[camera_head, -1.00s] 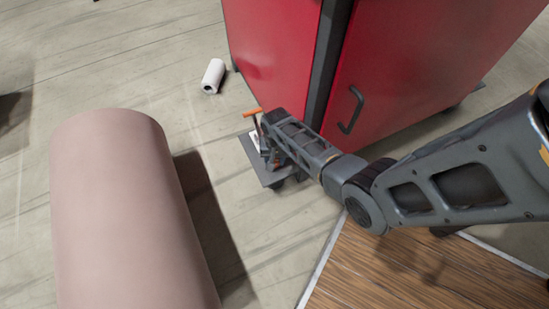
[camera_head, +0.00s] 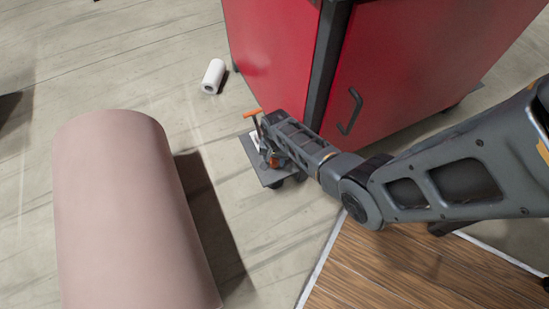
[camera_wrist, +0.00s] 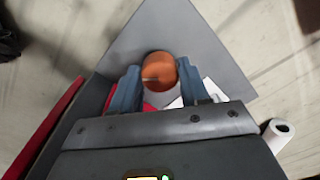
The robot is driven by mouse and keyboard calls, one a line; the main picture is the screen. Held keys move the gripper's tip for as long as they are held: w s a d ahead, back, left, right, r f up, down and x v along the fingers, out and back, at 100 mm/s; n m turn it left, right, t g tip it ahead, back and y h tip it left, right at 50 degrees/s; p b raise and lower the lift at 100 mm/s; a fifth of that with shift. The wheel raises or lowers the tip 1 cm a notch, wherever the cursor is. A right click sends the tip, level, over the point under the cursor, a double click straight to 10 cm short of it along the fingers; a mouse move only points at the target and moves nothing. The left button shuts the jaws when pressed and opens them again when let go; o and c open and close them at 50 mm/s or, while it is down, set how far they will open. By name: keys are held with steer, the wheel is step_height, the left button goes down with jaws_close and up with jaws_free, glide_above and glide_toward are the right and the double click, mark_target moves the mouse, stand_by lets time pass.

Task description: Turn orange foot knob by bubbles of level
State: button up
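A round orange knob (camera_wrist: 159,70) sits on a grey triangular plate (camera_wrist: 205,35) in the wrist view. My gripper (camera_wrist: 158,74) has its two blue-grey fingers on opposite sides of the knob, and the knob fills the gap between them. In the head view, my gripper (camera_head: 268,150) reaches down to the grey plate (camera_head: 273,180) beside the red cabinet, and a bit of orange shows at its fingers. An orange bar (camera_head: 252,113) stands above the plate's far side. I cannot make out the level or its bubbles.
The red cabinet (camera_head: 270,55) stands close behind the plate. A white roll (camera_head: 213,76) lies on the floor beyond. A large pinkish cylinder (camera_head: 125,210) fills the left front. A wooden surface (camera_head: 400,275) lies at the lower right.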

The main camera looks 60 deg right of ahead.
mark_target(275, 161)
steer(key=o, duration=0.4)
steer(key=shift+c, duration=0.2)
steer(key=shift+s+r+p, duration=0.1)
steer(key=shift+r+p, duration=2.05)
steer(key=shift+r, duration=1.75)
